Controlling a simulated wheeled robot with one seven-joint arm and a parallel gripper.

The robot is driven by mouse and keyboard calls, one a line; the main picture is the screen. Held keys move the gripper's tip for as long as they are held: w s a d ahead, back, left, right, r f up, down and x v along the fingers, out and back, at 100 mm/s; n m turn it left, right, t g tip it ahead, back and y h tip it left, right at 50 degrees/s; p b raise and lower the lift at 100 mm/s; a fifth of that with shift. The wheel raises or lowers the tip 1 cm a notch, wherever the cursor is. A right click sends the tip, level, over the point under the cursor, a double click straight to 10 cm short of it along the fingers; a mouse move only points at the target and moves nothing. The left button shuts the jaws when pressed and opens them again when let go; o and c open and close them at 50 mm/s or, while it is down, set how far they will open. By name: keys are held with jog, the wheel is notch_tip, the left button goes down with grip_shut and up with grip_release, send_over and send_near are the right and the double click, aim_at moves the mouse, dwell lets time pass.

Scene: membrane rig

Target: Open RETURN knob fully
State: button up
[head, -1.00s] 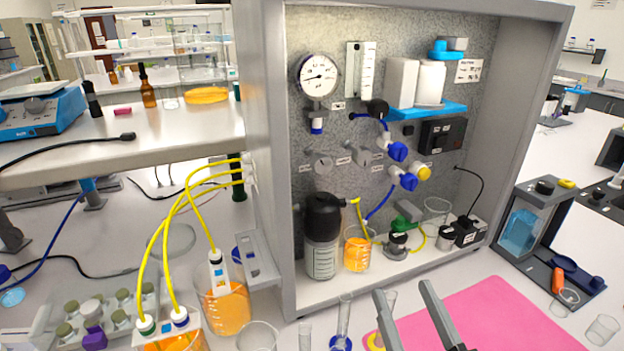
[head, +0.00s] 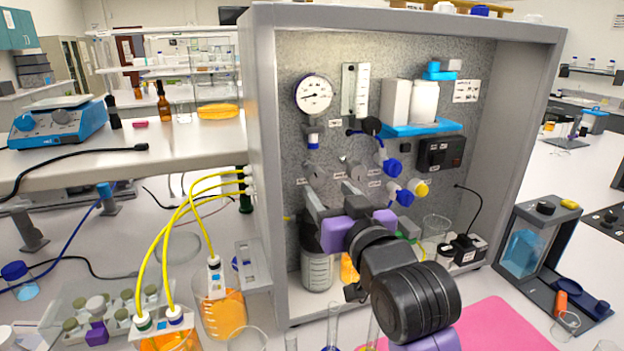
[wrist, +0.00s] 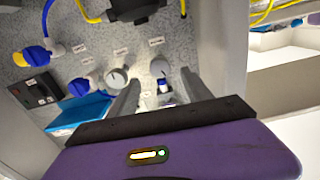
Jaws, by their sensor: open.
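Two grey round knobs sit on the grey speckled panel below the gauge: a left knob (head: 315,173) and a right knob (head: 352,170). Small labels beside them are too small to read, so I cannot tell which is RETURN. My gripper (head: 328,190) is open and empty in front of the panel, its fingers pointing at the knob row. In the wrist view, my gripper (wrist: 160,77) has one grey knob (wrist: 158,66) between and beyond its fingertips. Another knob (wrist: 117,78) lies just outside the left finger. No contact is visible.
A pressure gauge (head: 313,94) is above the knobs. Blue-handled valves (head: 393,167) and a blue shelf (head: 422,130) are to the right. A dark-capped bottle (head: 317,270) and an orange beaker, partly hidden by my arm, stand below. The cabinet's left wall (head: 265,170) is close by.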

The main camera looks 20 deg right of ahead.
aim_at(318, 180)
jog(key=shift+w+p, duration=0.8)
jog(key=shift+w, duration=3.05)
jog(key=shift+f, duration=0.1)
grip_shut()
